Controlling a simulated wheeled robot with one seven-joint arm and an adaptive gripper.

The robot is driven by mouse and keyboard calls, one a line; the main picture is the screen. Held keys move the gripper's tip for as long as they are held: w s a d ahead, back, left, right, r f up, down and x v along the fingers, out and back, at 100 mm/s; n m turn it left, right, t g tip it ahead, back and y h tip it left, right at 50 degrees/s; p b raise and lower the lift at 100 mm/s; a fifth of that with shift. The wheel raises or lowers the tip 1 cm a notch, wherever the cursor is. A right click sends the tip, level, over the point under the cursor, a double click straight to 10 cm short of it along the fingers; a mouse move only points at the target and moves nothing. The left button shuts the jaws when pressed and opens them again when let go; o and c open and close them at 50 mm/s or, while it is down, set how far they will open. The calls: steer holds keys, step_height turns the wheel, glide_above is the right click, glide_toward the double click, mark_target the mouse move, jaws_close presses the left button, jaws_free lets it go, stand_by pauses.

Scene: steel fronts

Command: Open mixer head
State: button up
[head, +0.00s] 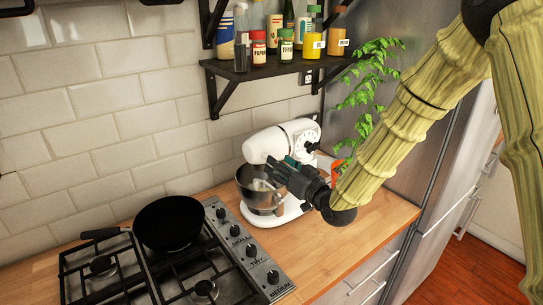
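A white stand mixer (297,146) with a steel bowl (246,186) stands on the wooden counter against the tiled wall. Its head (276,143) appears lowered over the bowl, with part of the whisk or beater area pale inside the bowl. My gripper (276,171) is in front of the mixer, at the height between the head and the bowl rim, and overlaps both in the picture. I cannot tell whether it touches the head. The fingers are dark and small, and their opening is not clear. My arm comes in from the upper right and hides part of the mixer's right side.
A gas stove (190,275) with a black pan (169,222) is at the left. A shelf (270,72) of jars and bottles hangs above the mixer. A plant (372,75) hangs beside the steel fridge (432,110). Bare counter (385,219) lies to the right.

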steer(key=shift+w+a+r+p, duration=0.2)
steer(key=shift+w+a+p, duration=0.1)
steer(key=shift+w+a, duration=0.25)
steer(key=shift+w+a+r+p, duration=0.2)
steer(key=shift+w+a+p, duration=0.05)
steer(key=shift+w+a, duration=0.25)
steer(key=shift+w+a+f, duration=0.3)
steer(key=shift+w, duration=0.3)
steer(key=shift+s+r, duration=0.15)
steer(key=shift+s, duration=0.05)
steer(key=shift+c, duration=0.7)
steer(key=shift+w, duration=0.1)
jaws_close()
